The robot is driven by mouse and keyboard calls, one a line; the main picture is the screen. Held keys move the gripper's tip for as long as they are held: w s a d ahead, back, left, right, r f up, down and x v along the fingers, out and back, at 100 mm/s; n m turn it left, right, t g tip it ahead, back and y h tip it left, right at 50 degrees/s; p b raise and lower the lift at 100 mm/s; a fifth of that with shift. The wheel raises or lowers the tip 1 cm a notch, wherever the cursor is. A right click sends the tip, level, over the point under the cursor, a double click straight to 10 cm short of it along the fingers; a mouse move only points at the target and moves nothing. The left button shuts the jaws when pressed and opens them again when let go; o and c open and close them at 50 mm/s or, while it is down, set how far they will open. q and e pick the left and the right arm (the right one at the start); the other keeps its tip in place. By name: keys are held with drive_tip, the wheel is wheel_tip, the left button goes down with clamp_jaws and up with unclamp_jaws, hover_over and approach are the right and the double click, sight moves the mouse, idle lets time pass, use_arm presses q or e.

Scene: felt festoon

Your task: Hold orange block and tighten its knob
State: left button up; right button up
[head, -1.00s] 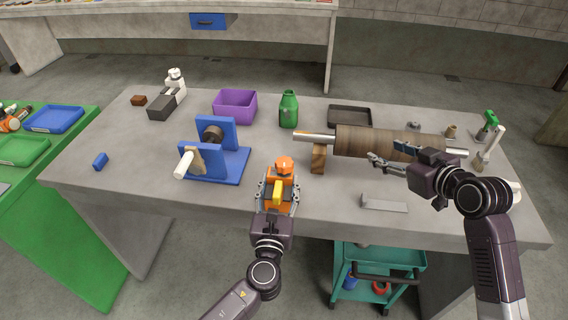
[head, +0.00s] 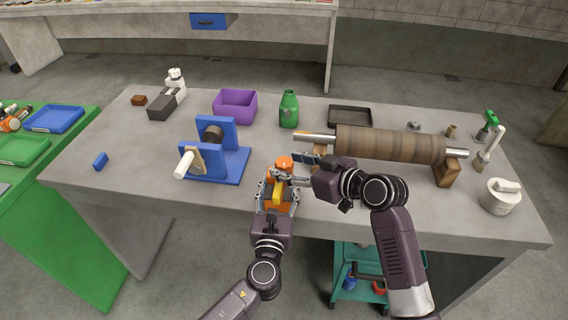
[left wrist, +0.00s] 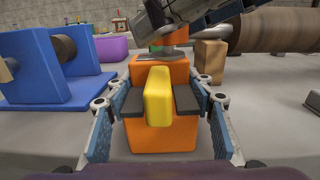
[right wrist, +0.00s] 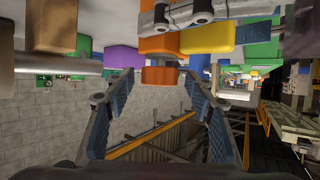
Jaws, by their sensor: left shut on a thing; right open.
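The orange block (head: 272,201) stands near the table's front edge, with a yellow bar (head: 277,191) on its near side. My left gripper (left wrist: 160,105) is shut on the block (left wrist: 166,137), one finger on each side. The orange knob (head: 283,161) is on top of the block; in the left wrist view it is partly hidden behind my right gripper. My right gripper (head: 287,170) comes in from the right at knob height. In the right wrist view its fingers are open (right wrist: 158,80) with the knob (right wrist: 160,76) between their tips; contact is unclear.
A blue stand (head: 232,165) with a roller is left of the block. A large brown roller (head: 390,144) on wooden supports lies to the right, behind my right arm. A purple bin (head: 235,106) and green bottle (head: 289,109) stand behind. A white pot (head: 500,198) is far right.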

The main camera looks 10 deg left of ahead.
drive_tip(key=shift+x, duration=1.15)
drive_tip(key=shift+c, duration=0.7)
drive_tip(key=c, duration=1)
drive_tip(key=shift+s+f+m+t+h, duration=0.1)
drive_tip(key=shift+m+t+h, duration=0.8)
drive_tip(key=shift+m, duration=0.2)
drive_tip(key=shift+c, duration=0.4)
drive_tip(key=shift+m+t+h, duration=0.3)
drive_tip(key=shift+m+h, duration=0.1)
drive_tip(key=shift+d, duration=0.1)
drive_tip(key=o, duration=1.2)
